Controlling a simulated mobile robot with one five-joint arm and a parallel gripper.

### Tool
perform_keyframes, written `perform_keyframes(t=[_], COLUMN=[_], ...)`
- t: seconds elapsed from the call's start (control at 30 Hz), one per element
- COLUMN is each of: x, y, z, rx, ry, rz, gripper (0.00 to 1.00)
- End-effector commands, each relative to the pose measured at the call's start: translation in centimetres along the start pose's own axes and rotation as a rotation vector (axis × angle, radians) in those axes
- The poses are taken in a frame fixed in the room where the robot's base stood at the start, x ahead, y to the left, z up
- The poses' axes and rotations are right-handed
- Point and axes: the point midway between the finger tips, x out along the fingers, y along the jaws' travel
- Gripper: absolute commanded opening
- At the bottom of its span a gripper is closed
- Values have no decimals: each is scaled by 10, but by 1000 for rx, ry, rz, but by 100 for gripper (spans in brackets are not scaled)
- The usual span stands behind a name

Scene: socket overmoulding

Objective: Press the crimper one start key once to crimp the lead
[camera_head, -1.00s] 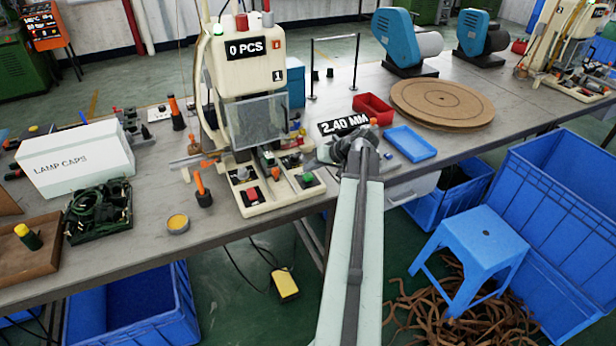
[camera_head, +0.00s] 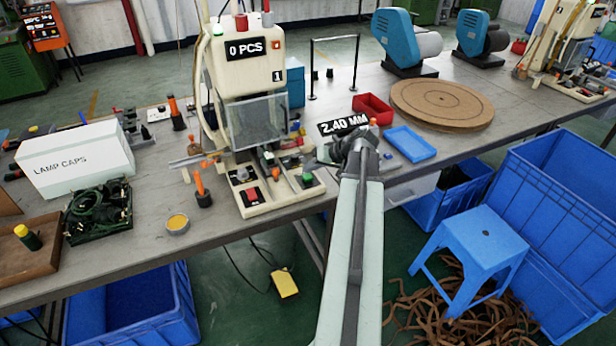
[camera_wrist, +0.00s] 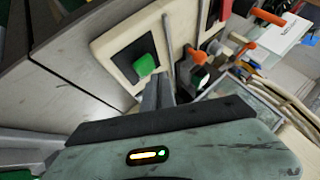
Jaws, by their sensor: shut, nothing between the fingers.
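Crimper one (camera_head: 245,80) is a cream machine reading "0 PCS" with a "1" label, standing on the bench. Its base carries a green key (camera_head: 307,178) at the front right and a red key (camera_head: 250,196) at the front left. In the wrist view the green key (camera_wrist: 146,65) sits on a black plate just beyond my fingertips. My gripper (camera_head: 321,160) is to the right of and above the green key, shut and empty. In the wrist view my gripper (camera_wrist: 156,85) overlaps the near side of the key; I cannot tell whether they touch. No lead is clearly visible.
A "2.40 MM" display (camera_head: 343,124), a red bin (camera_head: 373,106) and a blue tray (camera_head: 410,144) are near my arm on the right. Orange-handled tools (camera_head: 201,190) stand left of the crimper. A yellow pedal (camera_head: 285,283) lies under the bench.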

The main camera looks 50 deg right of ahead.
Motion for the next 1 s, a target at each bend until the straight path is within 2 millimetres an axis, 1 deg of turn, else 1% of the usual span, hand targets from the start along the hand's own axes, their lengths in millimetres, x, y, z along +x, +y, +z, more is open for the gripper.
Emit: perform_keyframes(t=[0.37,0.63,1.0], x=[0,7,6], y=[0,5,4], z=[0,5,4], rx=[0,0,0], ry=[0,0,0], rz=[0,0,0], gripper=[0,0,0])
